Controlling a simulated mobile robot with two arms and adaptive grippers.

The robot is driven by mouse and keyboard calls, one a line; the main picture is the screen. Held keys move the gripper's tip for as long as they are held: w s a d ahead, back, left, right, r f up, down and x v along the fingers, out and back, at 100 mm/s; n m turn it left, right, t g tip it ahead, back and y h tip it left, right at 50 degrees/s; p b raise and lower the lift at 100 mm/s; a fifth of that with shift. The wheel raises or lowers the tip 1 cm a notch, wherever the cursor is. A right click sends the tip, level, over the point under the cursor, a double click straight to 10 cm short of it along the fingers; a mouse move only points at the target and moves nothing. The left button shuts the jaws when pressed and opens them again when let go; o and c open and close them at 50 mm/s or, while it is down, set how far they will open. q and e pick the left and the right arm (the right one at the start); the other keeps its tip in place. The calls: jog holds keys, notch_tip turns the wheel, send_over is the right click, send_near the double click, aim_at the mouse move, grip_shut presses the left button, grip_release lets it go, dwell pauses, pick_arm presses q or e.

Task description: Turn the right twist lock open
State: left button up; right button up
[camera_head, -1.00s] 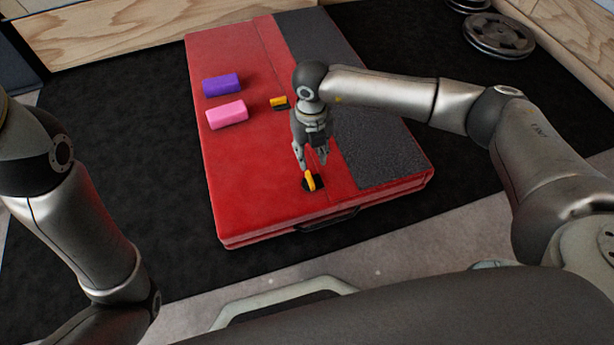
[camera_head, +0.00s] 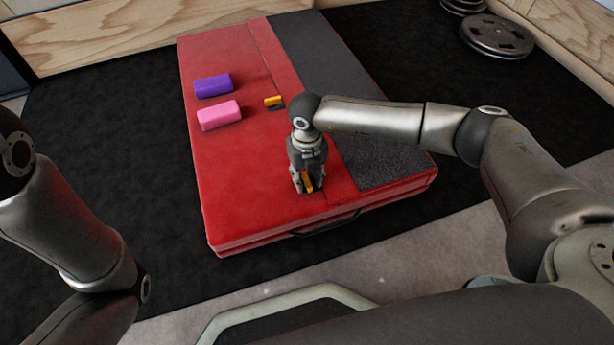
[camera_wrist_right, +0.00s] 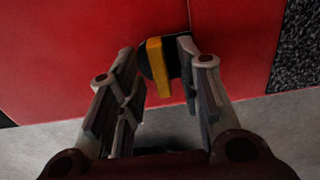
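A red case (camera_head: 240,200) lies flat on the floor. Near its front edge is a twist lock with a yellow lever (camera_head: 308,181) on a dark base; the lever also shows in the right wrist view (camera_wrist_right: 158,72). My right gripper (camera_head: 307,187) points down over this lock, fingers apart on either side of the lever. In the wrist view the lever is closer to the right finger; I cannot tell if they touch. A second yellow twist lock (camera_head: 273,101) sits farther back, its lever lying crosswise. My left gripper is out of view; only my left arm shows.
A purple block (camera_head: 213,85) and a pink block (camera_head: 219,115) lie on the case's left side. A grey textured panel (camera_head: 345,90) covers its right part. A dark handle (camera_head: 327,224) is on the front side. Weight plates (camera_head: 496,36) lie at the back right.

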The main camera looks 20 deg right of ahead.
grip_shut()
